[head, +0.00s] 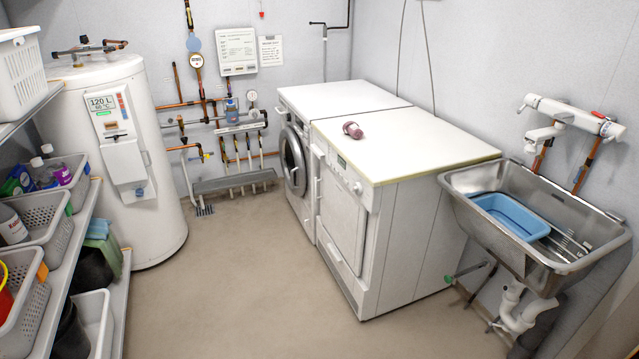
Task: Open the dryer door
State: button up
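Two white machines stand side by side against the back right wall. The nearer one, which looks like the dryer (385,225), has a flat, squarish front door (343,222) that appears closed. A pale upright handle (318,188) shows near the left edge of that front. The farther one, which looks like a washing machine (297,185), has a round, dark-glazed door (293,160) that also looks closed. My gripper is not in this view.
Bare floor (235,275) lies before both machines. A pinkish item (352,130) lies on the nearer top. A steel sink (460,180) with a blue basin (510,215) is at right. A boiler (150,185) and shelves with baskets (45,225) stand at left.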

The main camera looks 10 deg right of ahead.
aim_at(342, 216)
jog(key=u, duration=0.05)
jog(key=i, duration=0.8)
jog(key=u, duration=0.85)
jog(key=i, duration=0.65)
jog(key=u, duration=0.35)
